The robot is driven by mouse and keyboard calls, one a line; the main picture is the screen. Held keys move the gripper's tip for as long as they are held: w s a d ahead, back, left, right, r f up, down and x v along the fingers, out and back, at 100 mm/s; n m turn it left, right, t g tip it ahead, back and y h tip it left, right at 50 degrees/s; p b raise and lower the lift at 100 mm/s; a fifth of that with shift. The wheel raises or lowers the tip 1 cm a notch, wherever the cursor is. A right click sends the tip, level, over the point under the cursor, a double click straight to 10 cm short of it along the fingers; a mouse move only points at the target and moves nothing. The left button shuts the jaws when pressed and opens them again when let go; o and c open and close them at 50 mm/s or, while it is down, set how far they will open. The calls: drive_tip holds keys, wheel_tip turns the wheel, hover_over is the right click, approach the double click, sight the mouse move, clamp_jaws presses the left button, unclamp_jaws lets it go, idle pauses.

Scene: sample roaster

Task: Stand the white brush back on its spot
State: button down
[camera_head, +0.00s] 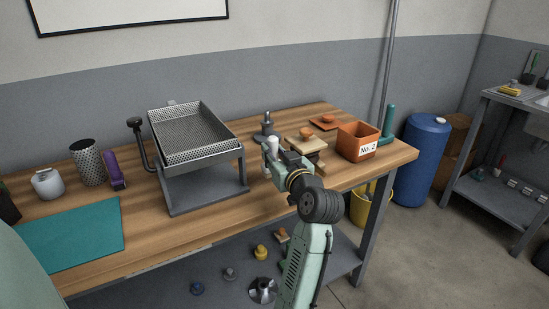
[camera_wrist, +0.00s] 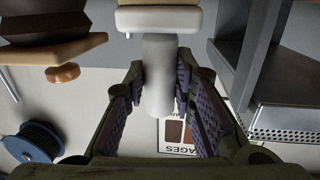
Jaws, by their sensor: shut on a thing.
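My gripper (camera_head: 270,156) is above the workbench (camera_head: 330,182), between the roaster tray and the wooden block. In the wrist view my gripper (camera_wrist: 160,100) is shut on the white brush (camera_wrist: 159,75), with its pale handle between the two finger pads. The brush's wider white and tan end lies beyond the fingertips at the top edge of that view, partly cut off. In the head view a small white part of the brush (camera_head: 272,143) shows at the gripper. I cannot make out a marked spot for the brush.
A perforated tray on a metal stand (camera_head: 200,165) is left of my gripper. A dark grey object (camera_head: 267,125) stands behind it. A wooden block with an orange knob (camera_head: 306,134) and an orange bin labelled No. 2 (camera_head: 357,142) are to the right. A teal mat (camera_head: 70,238) lies left.

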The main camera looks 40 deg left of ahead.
drive_tip(key=shift+f, duration=1)
drive_tip(key=shift+f, duration=0.25)
drive_tip(key=c, duration=1.3)
unclamp_jaws()
drive_tip(key=shift+c, duration=0.2)
drive_tip(key=shift+r, duration=0.15)
